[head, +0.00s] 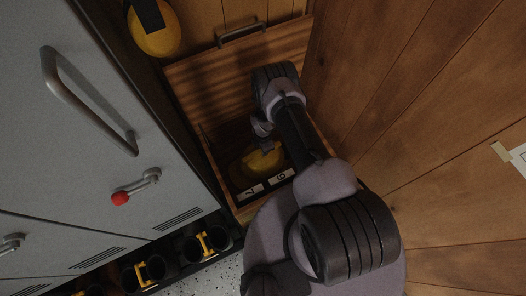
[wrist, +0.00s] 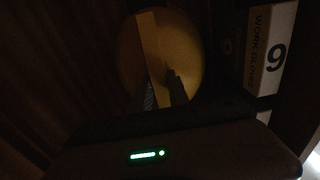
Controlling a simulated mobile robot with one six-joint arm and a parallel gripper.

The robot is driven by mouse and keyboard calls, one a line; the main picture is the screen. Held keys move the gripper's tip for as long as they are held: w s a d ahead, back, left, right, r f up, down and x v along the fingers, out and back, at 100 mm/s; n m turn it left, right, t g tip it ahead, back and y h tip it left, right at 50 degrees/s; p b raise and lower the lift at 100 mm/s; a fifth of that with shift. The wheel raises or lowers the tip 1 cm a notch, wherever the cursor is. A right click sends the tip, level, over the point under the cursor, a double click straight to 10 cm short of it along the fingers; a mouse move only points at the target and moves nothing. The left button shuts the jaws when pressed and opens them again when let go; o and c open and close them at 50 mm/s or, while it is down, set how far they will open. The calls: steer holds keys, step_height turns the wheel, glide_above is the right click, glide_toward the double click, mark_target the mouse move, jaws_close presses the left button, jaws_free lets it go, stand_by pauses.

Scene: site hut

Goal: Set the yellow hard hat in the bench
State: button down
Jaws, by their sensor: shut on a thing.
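The yellow hard hat (head: 258,163) is inside the wooden bench (head: 212,172), whose lid (head: 205,85) stands open. My gripper (head: 265,146) reaches down into the bench and is shut on the hat. In the wrist view the hat (wrist: 190,50) fills the upper middle, with my gripper's fingers (wrist: 164,92) against it. The picture is dark, so I cannot tell whether the hat touches the bench floor.
White labelled boxes (head: 250,192) are at the near end inside the bench; one reads work gloves (wrist: 270,50). Another yellow helmet-like item (head: 155,40) is at the upper left. Grey lockers (head: 90,140) stand left, with black boots (head: 195,248) below. A wooden wall (head: 430,130) is on the right.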

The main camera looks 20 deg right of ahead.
steer(key=shift+f, duration=0.45)
steer(key=shift+r, duration=0.15)
steer(key=c, duration=1.3)
jaws_free()
steer(key=shift+o, duration=0.2)
